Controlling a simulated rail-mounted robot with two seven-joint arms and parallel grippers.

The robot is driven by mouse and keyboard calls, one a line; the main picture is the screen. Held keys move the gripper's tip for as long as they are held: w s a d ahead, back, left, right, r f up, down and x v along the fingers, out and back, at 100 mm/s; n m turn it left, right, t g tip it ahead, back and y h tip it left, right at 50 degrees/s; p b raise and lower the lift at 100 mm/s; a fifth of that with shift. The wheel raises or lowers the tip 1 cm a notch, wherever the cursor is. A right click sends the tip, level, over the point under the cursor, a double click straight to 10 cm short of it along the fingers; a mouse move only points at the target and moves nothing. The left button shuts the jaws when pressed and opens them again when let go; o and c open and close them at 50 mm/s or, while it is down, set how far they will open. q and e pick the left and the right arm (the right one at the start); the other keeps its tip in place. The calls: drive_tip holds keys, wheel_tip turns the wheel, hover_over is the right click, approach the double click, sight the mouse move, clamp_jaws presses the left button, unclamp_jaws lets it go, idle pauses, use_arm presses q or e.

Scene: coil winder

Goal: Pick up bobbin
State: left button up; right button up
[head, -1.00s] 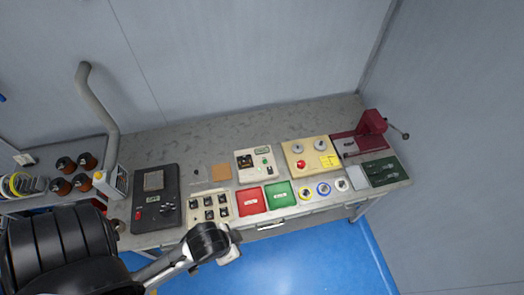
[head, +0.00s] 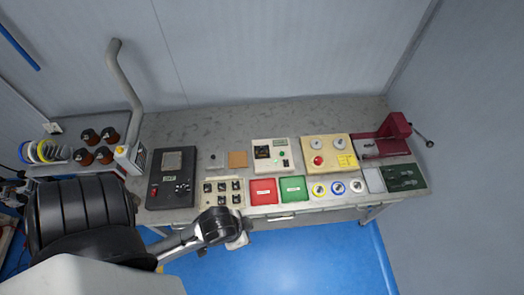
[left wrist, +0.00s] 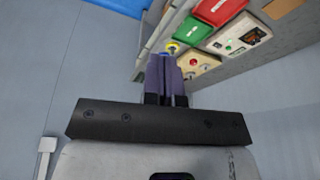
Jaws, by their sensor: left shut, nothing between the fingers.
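A cream tray (head: 208,203) holding several small dark pieces, which look like bobbins, lies near the front edge of the bench; they are too small to tell for sure. My left gripper (head: 237,241) is in front of the bench, below and apart from this tray in the head view. Its fingertips are hard to make out there. Red and green trays (left wrist: 211,10) and the cream control box lie beyond the fingers. My right gripper is not in view.
Copper-coloured spools (head: 88,136) stand at the left by a grey post. A black device (head: 172,178), red bin (head: 263,191), green bin (head: 293,189), yellow panel (head: 324,150) and maroon winder (head: 385,140) line the bench. Blue floor (head: 300,255) in front is clear.

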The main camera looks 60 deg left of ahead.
use_arm(q)
drive_tip(key=o, duration=1.3)
drive_tip(key=w+a+m+t+y+b, duration=0.1)
drive_tip(key=w+a+t+y+b, duration=0.3)
drive_tip(key=w+b, duration=0.65)
drive_tip(key=w+a+m+t+h+b, duration=0.15)
drive_tip(key=w+a+b, duration=0.35)
drive_tip(key=w+b, duration=0.5)
drive_tip(key=w+a+m+t+y+b, duration=0.1)
drive_tip(key=w+a+t+y+b, duration=0.3)
drive_tip(key=w+b, duration=0.65)
drive_tip(key=a+f+n+g+h+b, duration=0.1)
drive_tip(key=a+f+g, duration=0.2)
drive_tip(key=a, duration=0.5)
drive_tip(key=w+a+f+g+b, duration=0.15)
drive_tip(key=a+f+g, duration=0.25)
drive_tip(key=a, duration=0.4)
drive_tip(key=a+f+n+g+h+b, duration=0.1)
drive_tip(key=a+f+g+b, duration=0.15)
drive_tip(key=a, duration=0.55)
drive_tip(key=s+f+g+h, duration=0.1)
drive_tip(key=f, duration=0.4)
drive_tip(key=s+f+m+g+h+b, duration=0.1)
drive_tip(key=f+h, duration=0.1)
drive_tip(key=f, duration=0.3)
drive_tip(key=s+f+g+h, duration=0.1)
drive_tip(key=f, duration=0.4)
drive_tip(key=shift+s+f+m+g, duration=0.1)
drive_tip(key=shift+s+m+g, duration=0.05)
drive_tip(key=shift+m+g, duration=0.2)
